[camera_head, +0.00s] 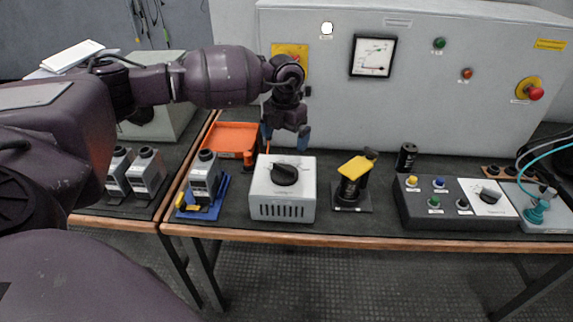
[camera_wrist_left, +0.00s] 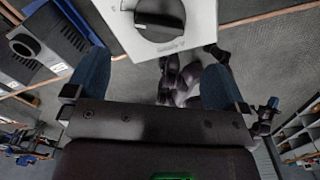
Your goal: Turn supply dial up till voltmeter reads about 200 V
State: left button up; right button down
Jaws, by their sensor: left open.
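The supply dial is a black round knob (camera_head: 284,174) on top of a light grey vented box (camera_head: 283,210) at the front of the bench. In the left wrist view the knob (camera_wrist_left: 160,16) is at the top edge, partly cut off. My left gripper (camera_head: 285,142) is open and empty, fingers pointing down, above and behind the knob and apart from it. Its two blue fingertips (camera_wrist_left: 152,72) show wide apart in the wrist view. The voltmeter (camera_head: 373,56) is a black-framed square gauge on the grey cabinet; its reading is too small to tell.
An orange tray (camera_head: 228,139) lies behind the box, left of my gripper. A grey unit on a blue base (camera_head: 204,180) stands left, a yellow-topped black device (camera_head: 354,172) right. A button panel (camera_head: 455,203) and teal clamp (camera_head: 538,208) are farther right.

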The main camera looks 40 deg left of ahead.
aim_at(285, 166)
pick_arm(q)
notch_tip(285, 166, down, 9)
jog(key=shift+f+b, duration=0.2)
jog(key=shift+b, duration=0.4)
jog(key=c, duration=0.9)
jog(key=shift+m, duration=0.5)
jog(key=shift+d+m, duration=0.15)
jog(key=shift+m, duration=2.25)
jog(key=o, duration=0.9)
